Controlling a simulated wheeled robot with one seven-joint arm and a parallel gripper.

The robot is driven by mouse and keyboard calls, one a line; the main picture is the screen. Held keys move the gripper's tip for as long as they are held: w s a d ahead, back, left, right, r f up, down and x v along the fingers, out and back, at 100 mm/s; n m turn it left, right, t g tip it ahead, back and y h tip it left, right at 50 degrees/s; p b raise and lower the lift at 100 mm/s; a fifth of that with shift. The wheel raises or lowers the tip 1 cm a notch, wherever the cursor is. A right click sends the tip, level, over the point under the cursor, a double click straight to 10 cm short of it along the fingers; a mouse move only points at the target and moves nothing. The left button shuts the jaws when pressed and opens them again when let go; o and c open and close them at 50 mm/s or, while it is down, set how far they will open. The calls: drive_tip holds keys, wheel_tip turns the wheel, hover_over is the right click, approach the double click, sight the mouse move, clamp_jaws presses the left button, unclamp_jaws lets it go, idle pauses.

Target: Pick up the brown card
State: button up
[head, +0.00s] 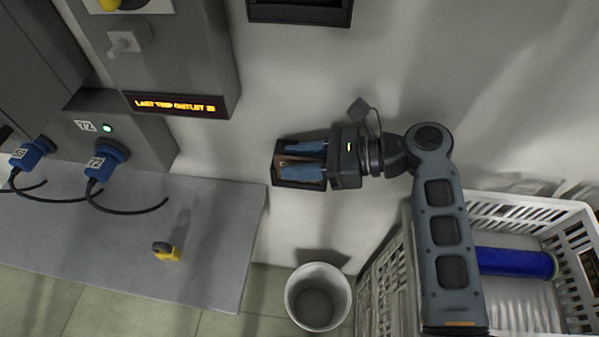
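My gripper (284,161) reaches left from my arm at the middle of the head view. Its two blue fingers are apart, one above the other in the picture, over a dark open-topped holder (276,179) by the pale wall. A small brown surface, possibly the brown card (288,160), shows between the fingers inside the holder. The fingers and gripper body hide most of it, so its outline and any contact with the fingers cannot be told.
A grey bench (215,240) at left bears a yellow-and-black object (166,252). Blue plugs (101,164) with black cables sit in grey outlet boxes. A lit display (175,105) is above. A white bin (318,297) and a white crate (378,290) with a blue cylinder (515,262) stand below.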

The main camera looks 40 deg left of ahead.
clamp_jaws()
drive_tip(key=shift+r, duration=0.1)
idle(0.4)
wheel_tip(320, 180, up, 10)
drive_tip(key=shift+f, duration=0.1)
idle(0.4)
